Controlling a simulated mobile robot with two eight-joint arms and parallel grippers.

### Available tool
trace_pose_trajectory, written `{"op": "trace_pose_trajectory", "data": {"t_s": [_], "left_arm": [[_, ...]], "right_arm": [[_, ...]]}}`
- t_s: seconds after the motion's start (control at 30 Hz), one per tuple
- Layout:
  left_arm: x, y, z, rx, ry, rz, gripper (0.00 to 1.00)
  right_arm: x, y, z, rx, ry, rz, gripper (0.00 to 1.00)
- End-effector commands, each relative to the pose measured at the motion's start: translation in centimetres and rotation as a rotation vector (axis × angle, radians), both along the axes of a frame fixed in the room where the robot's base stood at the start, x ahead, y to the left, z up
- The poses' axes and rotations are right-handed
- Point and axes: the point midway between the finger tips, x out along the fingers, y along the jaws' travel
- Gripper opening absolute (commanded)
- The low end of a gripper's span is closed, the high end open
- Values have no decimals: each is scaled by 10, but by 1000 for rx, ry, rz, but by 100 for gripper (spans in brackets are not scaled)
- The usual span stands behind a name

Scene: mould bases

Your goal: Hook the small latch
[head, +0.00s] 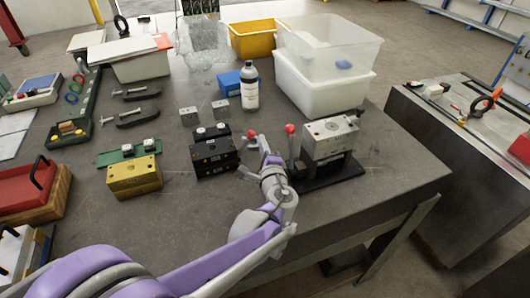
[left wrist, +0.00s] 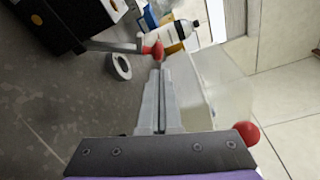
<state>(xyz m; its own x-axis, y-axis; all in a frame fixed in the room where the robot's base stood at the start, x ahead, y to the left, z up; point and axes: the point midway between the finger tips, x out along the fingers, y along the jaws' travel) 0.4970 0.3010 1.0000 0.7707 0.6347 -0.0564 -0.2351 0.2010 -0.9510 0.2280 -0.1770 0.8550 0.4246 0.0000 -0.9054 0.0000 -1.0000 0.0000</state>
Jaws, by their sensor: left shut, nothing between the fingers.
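A black mould base (head: 215,158) stands on the table, with a metal lever ending in a red ball (head: 250,134) at its right side. In the left wrist view the lever's red ball (left wrist: 152,50) sits just beyond my fingertips; I cannot tell whether they touch. The black base (left wrist: 65,22) fills the upper left there. My left gripper (head: 263,142) is shut and empty, between the black base and a larger grey mould base (head: 330,138) on a black plate. A second red ball (head: 290,128) tops the grey base's upright lever. My right gripper is out of view.
A white bottle (head: 249,88), blue box (head: 230,84) and clear bin (head: 325,45) stand behind. A yellow mould base (head: 134,178) is at left. A pale ring (left wrist: 118,66) lies near the lever. The table's right front is clear.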

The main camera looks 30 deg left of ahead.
Motion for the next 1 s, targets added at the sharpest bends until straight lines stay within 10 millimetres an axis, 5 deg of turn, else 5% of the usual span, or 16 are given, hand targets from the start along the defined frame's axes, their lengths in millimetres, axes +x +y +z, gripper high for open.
{"op": "trace_pose_trajectory", "data": {"t_s": [0.3, 1.0], "left_arm": [[21, 17, -2, -1, -1, 0, 0], [17, 20, 3, -42, -50, 0, 0]], "right_arm": [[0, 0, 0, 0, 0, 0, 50], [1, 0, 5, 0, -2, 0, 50]]}}
